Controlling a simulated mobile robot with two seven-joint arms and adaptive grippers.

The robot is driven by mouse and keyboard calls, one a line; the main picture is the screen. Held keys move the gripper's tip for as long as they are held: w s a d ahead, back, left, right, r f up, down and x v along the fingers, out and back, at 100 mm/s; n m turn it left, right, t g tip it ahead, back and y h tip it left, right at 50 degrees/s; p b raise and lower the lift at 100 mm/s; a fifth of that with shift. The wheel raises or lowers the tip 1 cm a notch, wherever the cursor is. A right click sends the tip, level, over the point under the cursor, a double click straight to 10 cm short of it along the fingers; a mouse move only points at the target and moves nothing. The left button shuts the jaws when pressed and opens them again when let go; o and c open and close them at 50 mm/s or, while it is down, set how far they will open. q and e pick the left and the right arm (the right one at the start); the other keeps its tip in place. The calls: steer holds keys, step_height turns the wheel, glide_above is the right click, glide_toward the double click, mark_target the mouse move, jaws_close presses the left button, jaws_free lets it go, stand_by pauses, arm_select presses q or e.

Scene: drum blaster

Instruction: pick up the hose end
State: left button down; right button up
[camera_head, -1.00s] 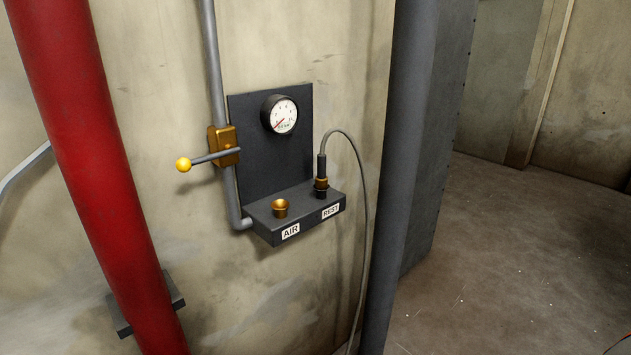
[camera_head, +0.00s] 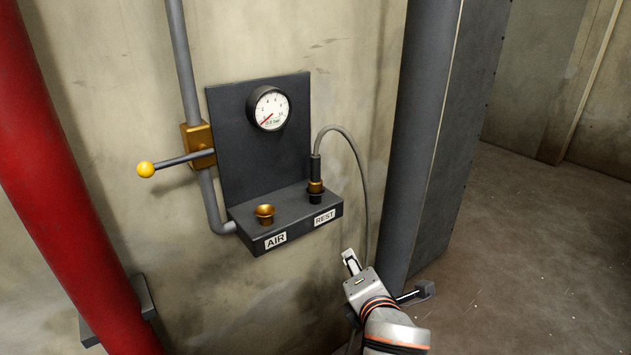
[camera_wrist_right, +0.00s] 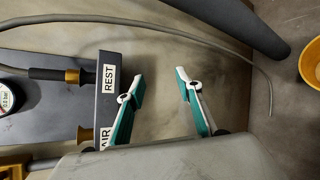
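The hose end (camera_head: 316,175) is a dark sleeve with a brass collar, standing upright in the REST holder of the dark wall shelf (camera_head: 290,232). Its grey hose arches up and hangs down to the right. In the right wrist view the hose end (camera_wrist_right: 50,75) lies sideways at the left. My right gripper (camera_head: 352,262) is below and right of the shelf, apart from the hose end. In the right wrist view its two teal fingers (camera_wrist_right: 182,85) are spread with nothing between them. My left gripper is not in view.
A brass AIR socket (camera_head: 264,213) sits left of the hose end. A gauge (camera_head: 268,108) is on the panel above, and a yellow-knobbed lever (camera_head: 146,169) sticks out left. A grey column (camera_head: 425,130) stands close right. A red pipe (camera_head: 55,190) is at left.

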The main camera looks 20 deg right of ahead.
steer(key=w+a+r+n+t, duration=0.2)
steer(key=w+a+r+n, duration=0.1)
steer(key=w+r+n, duration=0.3)
steer(key=n+t, duration=0.3)
steer(key=n, duration=0.4)
glide_toward(317, 176)
steer(key=w, duration=0.4)
steer(key=shift+y, duration=0.4)
steer(key=w, duration=0.2)
steer(key=w+d, duration=0.1)
steer(key=w, duration=0.4)
steer(key=shift+w+d+b, duration=0.1)
steer(key=shift+d+b, duration=0.2)
steer(key=shift+d, duration=0.05)
steer(key=shift+r, duration=0.1)
jaws_close()
